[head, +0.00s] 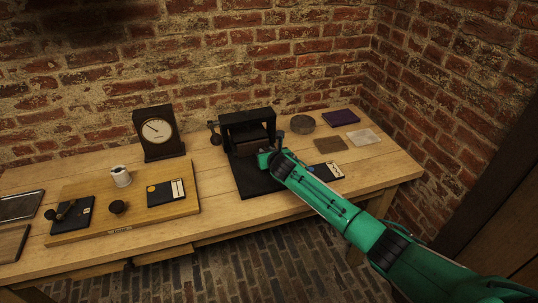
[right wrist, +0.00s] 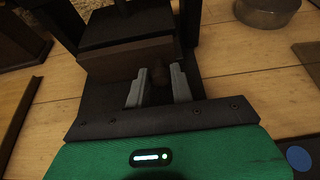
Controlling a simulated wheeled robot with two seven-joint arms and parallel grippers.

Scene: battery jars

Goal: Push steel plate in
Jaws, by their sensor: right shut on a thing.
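The black press (head: 249,118) stands open at the front on the table, with a dark block inside its frame. The block's brown front face (right wrist: 120,62) shows in the right wrist view. My right gripper (head: 266,158) is at the front of the press, low down; its two grey fingers (right wrist: 160,88) point into the opening. They are shut on a small dark knob (right wrist: 187,66), mostly hidden between and beyond them. I cannot clearly make out the steel plate in this dark area. My left gripper is not in view.
A black mat (head: 252,180) lies before the press. A clock (head: 158,132) and a wooden board (head: 130,222) with several small items stand left. A round tin (head: 302,124), a purple book (head: 341,117) and flat pieces lie right. Brick walls close off the back and right.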

